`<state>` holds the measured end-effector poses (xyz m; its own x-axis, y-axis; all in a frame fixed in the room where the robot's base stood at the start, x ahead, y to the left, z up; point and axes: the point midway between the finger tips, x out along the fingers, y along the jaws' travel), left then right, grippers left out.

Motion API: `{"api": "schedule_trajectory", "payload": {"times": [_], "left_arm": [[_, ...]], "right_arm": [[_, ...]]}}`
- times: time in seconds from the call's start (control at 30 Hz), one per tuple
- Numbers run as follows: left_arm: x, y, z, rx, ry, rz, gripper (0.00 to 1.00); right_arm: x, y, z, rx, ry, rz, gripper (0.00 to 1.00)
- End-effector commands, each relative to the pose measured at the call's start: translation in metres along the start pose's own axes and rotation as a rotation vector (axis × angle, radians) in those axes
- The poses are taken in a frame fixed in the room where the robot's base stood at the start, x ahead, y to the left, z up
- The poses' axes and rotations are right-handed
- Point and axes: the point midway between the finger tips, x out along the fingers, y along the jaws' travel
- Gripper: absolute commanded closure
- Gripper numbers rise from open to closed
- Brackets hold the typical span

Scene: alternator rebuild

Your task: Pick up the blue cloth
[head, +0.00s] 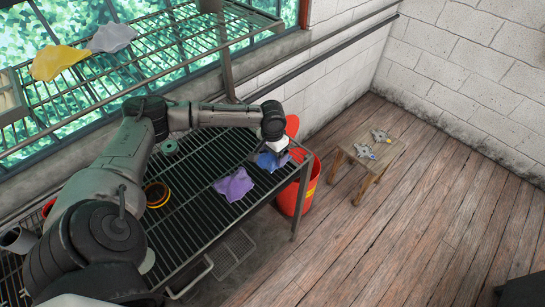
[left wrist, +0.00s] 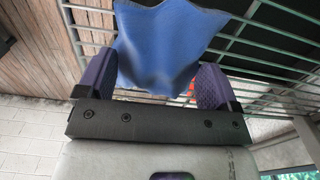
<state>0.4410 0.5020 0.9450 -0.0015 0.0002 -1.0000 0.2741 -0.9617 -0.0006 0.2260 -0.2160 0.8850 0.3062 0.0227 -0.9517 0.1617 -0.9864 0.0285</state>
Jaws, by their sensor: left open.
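The blue cloth (head: 270,161) lies crumpled near the right end of the wire rack table (head: 212,187). In the left wrist view the blue cloth (left wrist: 165,48) fills the space between the two purple fingers. My left gripper (head: 272,148) is right over the cloth, and it also shows in the left wrist view (left wrist: 160,80) with its fingers apart, one on each side of the cloth. Whether the fingers touch the cloth, I cannot tell. My right gripper does not show.
A purple cloth (head: 234,185) lies left of the blue one. A red bin (head: 299,190) stands beyond the table's right end. A yellow cloth (head: 58,62) and a grey cloth (head: 111,37) lie on the upper shelf. A small wooden stool (head: 367,157) stands on open floor.

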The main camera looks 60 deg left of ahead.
Motion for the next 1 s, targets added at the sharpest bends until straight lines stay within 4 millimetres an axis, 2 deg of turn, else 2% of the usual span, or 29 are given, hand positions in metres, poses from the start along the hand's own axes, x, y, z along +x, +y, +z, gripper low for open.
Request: {"api": "schedule_trajectory", "payload": {"times": [0.1,0.27,0.83,1.0], "left_arm": [[0.0083,0.0003,0.0000,0.001,0.001,0.001,0.14],[0.0080,0.0002,-0.0001,0.001,0.001,0.000,0.14],[0.0076,0.0002,-0.0002,0.001,0.001,0.000,0.67],[0.0074,0.0002,-0.0002,0.001,0.002,0.000,0.67]], "right_arm": [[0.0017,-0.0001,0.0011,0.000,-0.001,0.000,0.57],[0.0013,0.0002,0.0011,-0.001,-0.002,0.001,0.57],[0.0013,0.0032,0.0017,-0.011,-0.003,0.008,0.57],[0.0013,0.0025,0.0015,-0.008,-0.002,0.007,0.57]]}}
